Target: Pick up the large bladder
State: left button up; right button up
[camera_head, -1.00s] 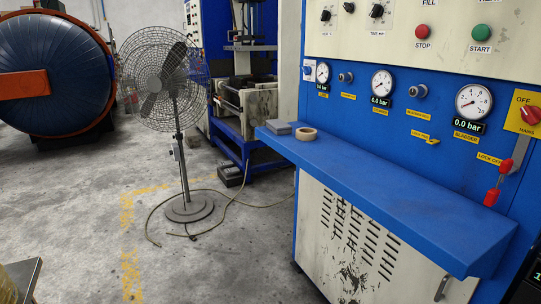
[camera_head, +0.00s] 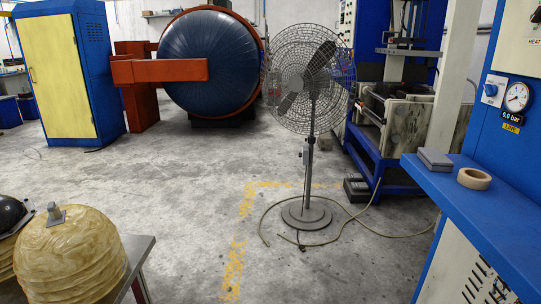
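A large, tan, ribbed dome-shaped object (camera_head: 72,258) with a grey fitting on top stands at the lower left, on a metal table (camera_head: 137,256). It looks like a bladder. A smaller black domed object (camera_head: 10,213) sits beside it, partly cut off by the left edge, with more tan ribbed material below it. I cannot tell from this view alone how many bladders there are. Neither of my grippers is in view.
A pedestal fan (camera_head: 306,130) stands mid-floor with a cable (camera_head: 345,225) trailing on the concrete. A blue control panel with a shelf (camera_head: 490,205) is at the right. A yellow-doored cabinet (camera_head: 60,80) and a blue round vessel (camera_head: 210,55) stand at the back. The floor between is open.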

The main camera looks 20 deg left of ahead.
aim_at(71, 254)
jog(key=i+u, duration=0.2)
jog(key=u, duration=0.15)
jog(key=i+u, duration=0.2)
jog(key=u, duration=0.2)
jog(key=i+l+u, duration=0.15)
jog(key=u, duration=0.2)
